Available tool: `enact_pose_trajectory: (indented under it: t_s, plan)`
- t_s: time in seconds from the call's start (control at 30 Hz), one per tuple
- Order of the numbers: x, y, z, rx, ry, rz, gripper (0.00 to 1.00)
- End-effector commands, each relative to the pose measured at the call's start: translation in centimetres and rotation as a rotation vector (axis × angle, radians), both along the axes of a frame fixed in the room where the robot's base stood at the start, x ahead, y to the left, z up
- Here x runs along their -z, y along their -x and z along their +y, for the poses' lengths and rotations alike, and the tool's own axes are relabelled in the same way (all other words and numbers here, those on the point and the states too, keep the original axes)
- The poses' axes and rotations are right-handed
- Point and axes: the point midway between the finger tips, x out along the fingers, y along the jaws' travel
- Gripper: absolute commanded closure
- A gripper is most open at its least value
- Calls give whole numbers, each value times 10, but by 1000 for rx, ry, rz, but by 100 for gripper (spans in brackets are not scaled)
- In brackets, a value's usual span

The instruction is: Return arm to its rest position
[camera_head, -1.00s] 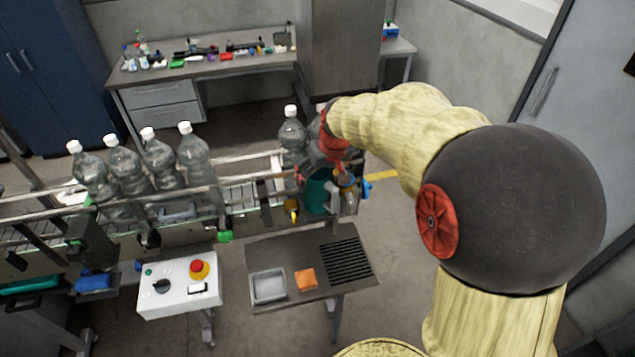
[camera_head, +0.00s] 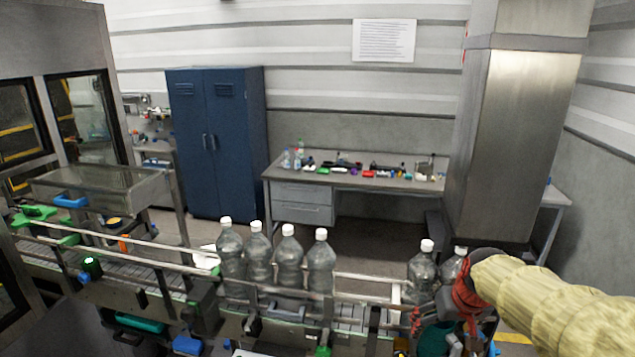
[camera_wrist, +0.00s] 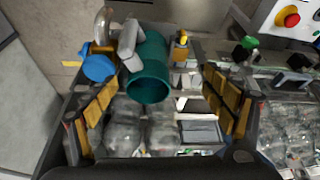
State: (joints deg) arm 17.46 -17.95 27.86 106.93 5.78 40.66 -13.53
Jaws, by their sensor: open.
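My arm (camera_head: 555,305) is pale yellow and reaches in from the lower right of the head view, with a red wrist part over the conveyor's right end. In the wrist view my gripper (camera_wrist: 160,88) is open, its yellow-padded fingers wide apart. Clear bottles (camera_wrist: 140,128) show between the fingers; I see no grip on them, and whether a finger touches one cannot be told. In the head view, two white-capped bottles (camera_head: 422,270) stand beside the wrist, one partly hidden. The gripper's fingers are hard to make out there.
A teal cylinder (camera_wrist: 148,68) of the labeller sits close by the fingers, with a blue knob (camera_wrist: 98,68) beside it. Several bottles (camera_head: 290,265) stand in a row on the railed conveyor (camera_head: 345,312). A workbench (camera_head: 350,180) and steel column (camera_head: 515,140) stand behind.

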Motion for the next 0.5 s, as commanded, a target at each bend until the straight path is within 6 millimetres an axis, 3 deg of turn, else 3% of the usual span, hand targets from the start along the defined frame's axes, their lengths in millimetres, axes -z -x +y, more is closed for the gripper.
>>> enact_pose_trajectory:
  t_s: [0.3, 0.5]
  plan:
    - [39, 109, 89, -78, 6, -52, 16]
    - [78, 178, 121, -115, 7, -78, 16]
